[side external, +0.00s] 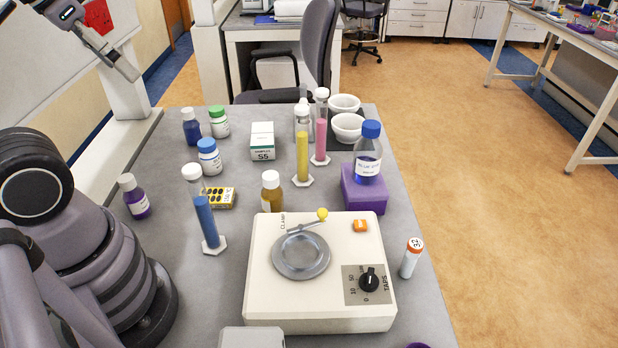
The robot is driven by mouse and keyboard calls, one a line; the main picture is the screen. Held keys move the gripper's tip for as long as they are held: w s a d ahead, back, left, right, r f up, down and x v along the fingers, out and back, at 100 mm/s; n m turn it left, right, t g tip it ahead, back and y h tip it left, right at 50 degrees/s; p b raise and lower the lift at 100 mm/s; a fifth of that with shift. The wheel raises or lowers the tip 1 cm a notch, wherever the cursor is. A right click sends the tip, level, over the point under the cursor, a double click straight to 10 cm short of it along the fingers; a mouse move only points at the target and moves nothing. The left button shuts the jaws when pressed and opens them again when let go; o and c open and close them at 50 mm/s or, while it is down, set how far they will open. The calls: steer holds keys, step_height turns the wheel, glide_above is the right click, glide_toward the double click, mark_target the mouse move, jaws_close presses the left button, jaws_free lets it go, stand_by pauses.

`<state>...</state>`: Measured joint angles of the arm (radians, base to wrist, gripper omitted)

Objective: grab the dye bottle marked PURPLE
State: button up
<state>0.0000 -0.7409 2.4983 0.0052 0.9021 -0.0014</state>
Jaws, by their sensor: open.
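The dye bottle with purple liquid and a white cap (136,200) stands upright at the left side of the grey table, close to my arm's base. Its label is too small to read. My gripper (120,60) shows only in part at the top left, high up and well away from the bottle. It is open, with nothing seen in it. An amber bottle with a white cap (271,196) stands behind the cream device. A dark blue bottle (191,130) stands at the back left.
A blue test tube (206,224) on a stand and a yellow slotted box (218,198) are right of the purple bottle. White jars, one blue-capped (209,161), stand behind. The cream device (320,285) fills the front. A blue-capped flask (367,160) sits on a purple block (362,195).

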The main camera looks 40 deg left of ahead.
mark_target(134, 183)
steer(key=w+a+f+m+g+y, duration=0.2)
steer(key=w+a+f+g+y, duration=0.1)
steer(key=a+f+g, duration=0.4)
steer(key=w+a+f+m+g+y, duration=0.1)
steer(key=w+a+f+g+y, duration=0.25)
steer(key=f+g, duration=0.4)
steer(key=s+a+f+m+y, duration=0.1)
steer(key=a+f+m+y, duration=0.1)
steer(key=f, duration=0.4)
steer(key=s+a+f+m+y, duration=0.1)
steer(key=a+f+m+y, duration=0.1)
steer(key=f, duration=0.3)
steer(key=s+a+f+m+g+y, duration=0.1)
steer(key=f+m+y, duration=0.3)
steer(key=f, duration=0.2)
steer(key=shift+s+a+f, duration=0.1)
steer(key=shift+a+f, duration=0.25)
steer(key=shift+a, duration=0.05)
steer(key=shift+s+a+f, duration=0.1)
steer(key=shift+s+a, duration=0.1)
steer(key=x, duration=0.7)
steer(key=shift+s+d+f, duration=0.1)
steer(key=shift+f, duration=0.15)
steer(key=shift+c, duration=0.3)
jaws_close()
